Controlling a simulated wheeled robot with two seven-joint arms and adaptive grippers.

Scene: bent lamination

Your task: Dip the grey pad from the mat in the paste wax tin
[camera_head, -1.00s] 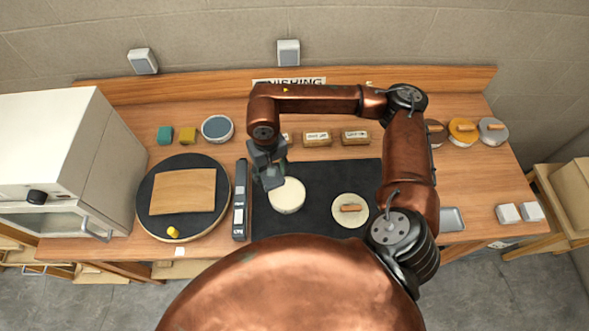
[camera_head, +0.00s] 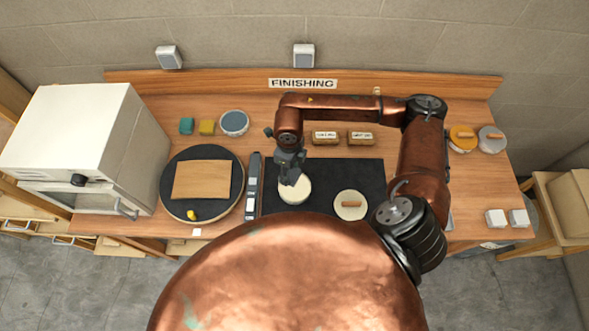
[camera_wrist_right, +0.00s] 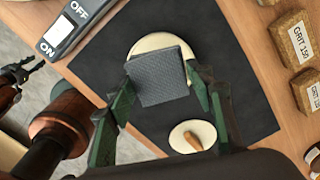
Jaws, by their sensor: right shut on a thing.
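The grey pad (camera_wrist_right: 158,76) is a square woven-looking piece held between the fingers of my right gripper (camera_wrist_right: 162,84). In the head view the right gripper (camera_head: 289,173) is over the back left part of a round cream-filled tin (camera_head: 296,190), which I take as the paste wax tin. In the wrist view the pad covers part of the tin (camera_wrist_right: 150,42). I cannot tell whether pad and wax touch. The tin stands on the black mat (camera_head: 325,175). A dark claw, apparently my left gripper (camera_wrist_right: 18,78), shows at the wrist view's left edge; its opening is unclear.
A cream disc with a brown handle (camera_head: 350,206) lies on the mat right of the tin. A dark ON/OFF strip (camera_head: 252,187) borders the mat's left. Further left is a round black stand (camera_head: 203,212) with a wooden board. Labelled grit blocks (camera_head: 325,138) stand behind the mat.

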